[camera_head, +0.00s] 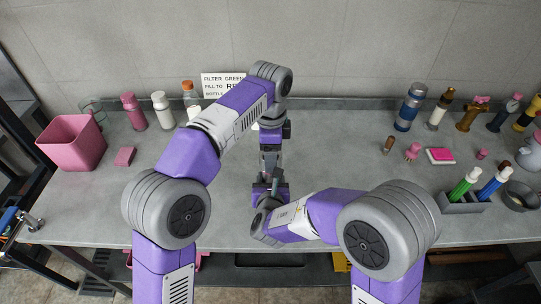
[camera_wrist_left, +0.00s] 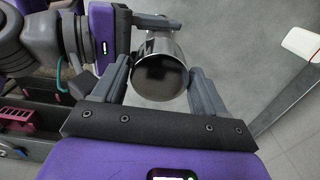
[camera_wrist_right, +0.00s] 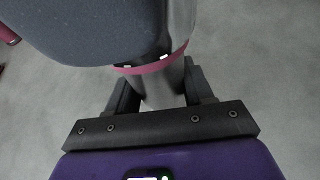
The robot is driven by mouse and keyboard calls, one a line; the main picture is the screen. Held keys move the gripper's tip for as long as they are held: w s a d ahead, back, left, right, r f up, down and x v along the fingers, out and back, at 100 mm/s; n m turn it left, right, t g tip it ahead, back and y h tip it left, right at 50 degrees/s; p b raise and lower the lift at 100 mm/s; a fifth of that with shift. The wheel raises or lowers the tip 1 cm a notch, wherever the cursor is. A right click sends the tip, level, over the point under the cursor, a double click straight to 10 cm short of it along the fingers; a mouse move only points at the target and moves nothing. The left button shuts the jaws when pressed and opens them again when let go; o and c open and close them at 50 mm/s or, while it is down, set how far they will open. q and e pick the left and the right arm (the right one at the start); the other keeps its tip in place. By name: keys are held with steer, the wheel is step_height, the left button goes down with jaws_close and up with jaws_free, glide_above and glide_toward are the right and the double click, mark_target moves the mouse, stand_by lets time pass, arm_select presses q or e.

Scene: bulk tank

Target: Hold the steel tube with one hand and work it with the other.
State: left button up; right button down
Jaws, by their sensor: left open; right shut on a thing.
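The steel tube (camera_wrist_left: 165,80) shows in the left wrist view as a shiny cylinder with its dark round end toward the camera. My left gripper (camera_wrist_left: 160,68) is open, with one finger on each side of the tube. In the right wrist view the tube (camera_wrist_right: 160,90) is a grey cylinder with a dark red band, partly hidden by a dark rounded part. My right gripper (camera_wrist_right: 158,82) is shut on the tube below that band. In the head view both grippers meet mid-table, and my arms hide most of the tube.
A pink bin (camera_head: 72,142) stands at the left of the bench (camera_head: 330,150). Bottles and a printed sign (camera_head: 222,84) stand at the back left. A blue flask (camera_head: 410,106), tools and a marker holder (camera_head: 462,203) stand at the right. Bare bench lies on both sides of the grippers.

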arm_select(q)
steer(key=shift+f, duration=0.9)
steer(key=c, duration=0.9)
steer(key=n, duration=1.6)
